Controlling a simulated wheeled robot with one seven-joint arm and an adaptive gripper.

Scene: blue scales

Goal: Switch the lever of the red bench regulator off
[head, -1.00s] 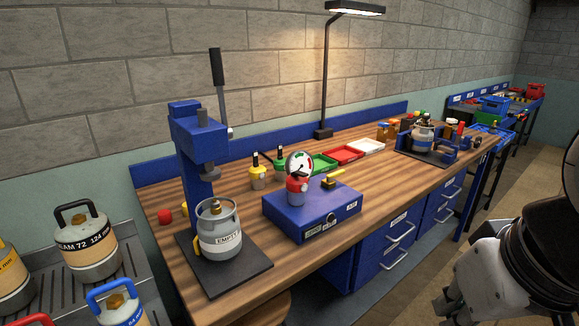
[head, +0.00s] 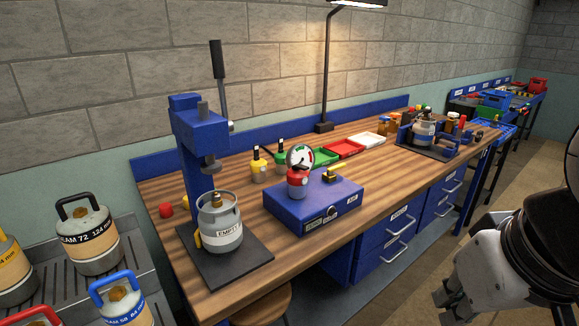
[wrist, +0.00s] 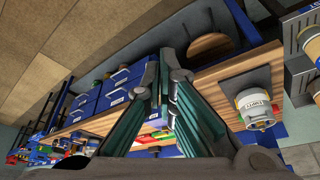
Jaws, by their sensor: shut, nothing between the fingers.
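The red bench regulator (head: 297,184) stands on a blue box (head: 312,206) on the wooden bench, with a round white-faced gauge (head: 300,157) on top. A yellow lever (head: 334,174) lies on top of the box, to the right of the red body. My gripper (head: 444,302) is at the lower right of the head view, out in front of the bench and well apart from the regulator. In the wrist view my gripper (wrist: 168,62) shows its fingers shut and empty, pointing towards the bench front. I cannot make out the lever there.
A blue press (head: 198,125) with a grey canister (head: 221,225) stands left of the box. Yellow and green bottles and coloured trays (head: 343,149) are behind it. Blue drawers (head: 385,250) and a round stool (head: 262,303) are at the bench front. The floor at right is clear.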

